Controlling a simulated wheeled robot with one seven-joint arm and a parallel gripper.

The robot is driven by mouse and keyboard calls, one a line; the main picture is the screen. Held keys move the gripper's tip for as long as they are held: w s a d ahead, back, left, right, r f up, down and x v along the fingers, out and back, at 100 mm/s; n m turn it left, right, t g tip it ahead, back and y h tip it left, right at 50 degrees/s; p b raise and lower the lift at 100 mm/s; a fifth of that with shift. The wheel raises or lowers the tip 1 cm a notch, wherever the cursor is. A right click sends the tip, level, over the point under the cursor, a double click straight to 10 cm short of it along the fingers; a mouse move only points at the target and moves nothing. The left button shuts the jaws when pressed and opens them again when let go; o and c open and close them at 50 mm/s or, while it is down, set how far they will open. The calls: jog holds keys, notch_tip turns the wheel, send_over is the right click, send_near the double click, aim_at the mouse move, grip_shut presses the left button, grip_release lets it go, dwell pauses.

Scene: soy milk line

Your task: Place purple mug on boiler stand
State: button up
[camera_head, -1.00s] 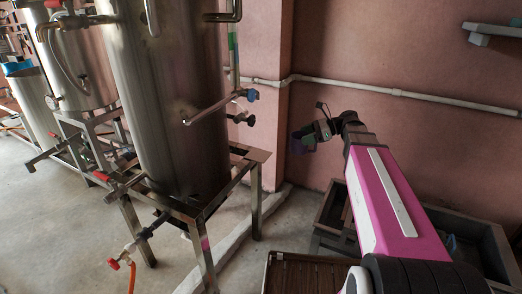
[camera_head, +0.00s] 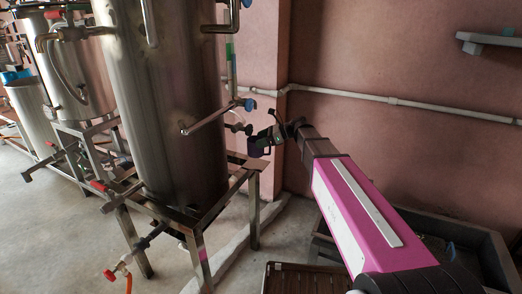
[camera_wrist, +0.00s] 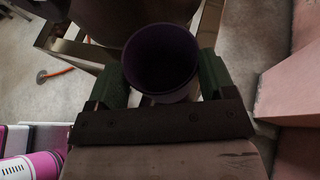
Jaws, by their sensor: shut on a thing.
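The purple mug (camera_wrist: 160,62) is held between the two green fingers of my gripper (camera_wrist: 163,85) in the wrist view, with its dark opening facing the camera. In the head view the small dark purple mug (camera_head: 258,148) shows at the end of my gripper (camera_head: 268,138), in front of the pink wall corner. The boiler stand (camera_head: 221,205) is a metal frame under the large steel boiler (camera_head: 165,110). The mug appears just above the right corner of the stand's top in the head view. Contact between mug and stand cannot be told.
Boiler valves and a pipe handle (camera_head: 205,122) stick out close to the left of my gripper. A grey sink-like basin (camera_head: 470,240) stands at the right. A slatted wooden surface (camera_head: 300,280) lies at the bottom. A pale pipe (camera_head: 400,101) runs along the wall.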

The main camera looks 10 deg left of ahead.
jog(key=shift+a+f, duration=0.2)
jog(key=shift+f, duration=2.25)
jog(key=shift+f, duration=0.15)
jog(key=o, duration=0.9)
